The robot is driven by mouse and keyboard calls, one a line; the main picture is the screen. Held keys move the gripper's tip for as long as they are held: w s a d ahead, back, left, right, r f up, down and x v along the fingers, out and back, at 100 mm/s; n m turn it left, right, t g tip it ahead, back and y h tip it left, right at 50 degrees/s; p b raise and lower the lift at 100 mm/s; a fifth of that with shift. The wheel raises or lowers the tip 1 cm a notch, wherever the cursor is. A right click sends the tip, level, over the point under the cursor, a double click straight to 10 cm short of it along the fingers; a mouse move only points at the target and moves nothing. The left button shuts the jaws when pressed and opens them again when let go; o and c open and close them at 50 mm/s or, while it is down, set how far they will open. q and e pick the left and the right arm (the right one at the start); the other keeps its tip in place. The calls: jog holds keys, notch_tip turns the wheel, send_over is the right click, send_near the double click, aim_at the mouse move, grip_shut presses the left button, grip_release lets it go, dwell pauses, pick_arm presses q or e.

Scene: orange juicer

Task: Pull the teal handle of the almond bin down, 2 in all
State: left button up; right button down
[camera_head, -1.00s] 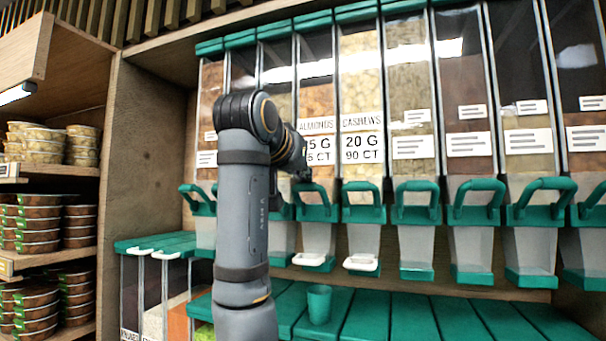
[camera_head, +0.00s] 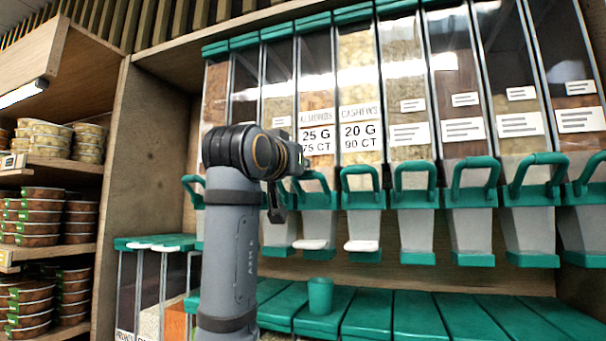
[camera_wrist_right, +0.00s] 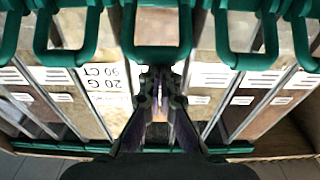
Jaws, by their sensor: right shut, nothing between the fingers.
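The almond bin (camera_head: 317,95) is clear with a brown fill and a label reading 25 G, 75 CT. Its teal looped handle (camera_head: 322,178) stands raised at the front of the bin, partly behind my arm. In the head view my right gripper (camera_head: 277,212) points down, just left of this handle. In the wrist view its shut, empty fingers (camera_wrist_right: 158,76) lie in front of the middle bin, close to the bar of the teal handle (camera_wrist_right: 157,54). I cannot tell whether they touch. My left gripper is not in view.
The cashew bin (camera_head: 359,90) and its raised handle (camera_head: 361,179) are directly to the right. White pieces (camera_head: 361,246) sit at two chute mouths. A teal cup (camera_head: 320,296) stands below on the teal lids (camera_head: 415,315). Food tubs fill the left shelves.

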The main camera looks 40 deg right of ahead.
aim_at(297, 188)
notch_tip(297, 188, down, 6)
jog(key=s+a+t+h+b, duration=0.1)
jog(key=a+h+b, duration=0.1)
jog(key=b, duration=0.8)
jog(key=shift+t+h, duration=0.3)
jog(key=shift+h, duration=0.3)
jog(key=shift+r, duration=0.15)
